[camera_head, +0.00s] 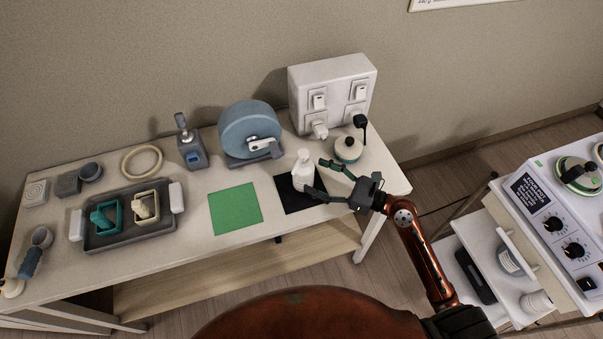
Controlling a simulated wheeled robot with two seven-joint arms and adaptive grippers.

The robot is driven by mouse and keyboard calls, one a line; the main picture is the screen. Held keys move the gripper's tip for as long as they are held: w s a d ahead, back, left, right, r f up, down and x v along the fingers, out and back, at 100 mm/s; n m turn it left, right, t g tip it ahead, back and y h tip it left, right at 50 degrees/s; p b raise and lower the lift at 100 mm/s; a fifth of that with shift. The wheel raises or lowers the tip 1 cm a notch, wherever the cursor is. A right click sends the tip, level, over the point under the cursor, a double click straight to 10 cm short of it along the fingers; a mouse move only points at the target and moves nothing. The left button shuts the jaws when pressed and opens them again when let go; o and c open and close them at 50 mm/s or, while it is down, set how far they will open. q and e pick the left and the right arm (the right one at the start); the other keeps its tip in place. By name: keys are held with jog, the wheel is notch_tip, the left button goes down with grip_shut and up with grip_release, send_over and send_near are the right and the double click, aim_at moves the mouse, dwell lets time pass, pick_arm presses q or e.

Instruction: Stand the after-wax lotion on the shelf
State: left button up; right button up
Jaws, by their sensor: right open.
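A white bottle with a narrow top (303,170), which looks like the after-wax lotion, stands upright on a black square mat (290,203) at the right part of the table. My right gripper (317,178) reaches in from the right at the bottle. Its fingers are open, one on the far side and one low on the near side; I cannot tell whether they touch it. A white shelf (478,238) is on the cart at the right, below a control unit. My left gripper is not in view.
A green mat (234,209) lies left of the black one. A white socket box (333,95), a round cream-and-green pot (347,149) and a blue reel (249,129) stand behind.

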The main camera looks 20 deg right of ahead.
aim_at(303, 170)
jog(key=x, duration=0.3)
jog(key=shift+w+a+f+b, duration=0.1)
jog(key=shift+w+f+b, duration=0.15)
jog(key=shift+b, duration=0.15)
jog(key=shift+x, duration=0.85)
jog(key=c, duration=1.6)
jog(key=shift+r, duration=0.1)
jog(key=shift+c, duration=0.8)
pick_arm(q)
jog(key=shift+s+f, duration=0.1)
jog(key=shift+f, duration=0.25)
pick_arm(e)
jog(key=shift+r, duration=0.15)
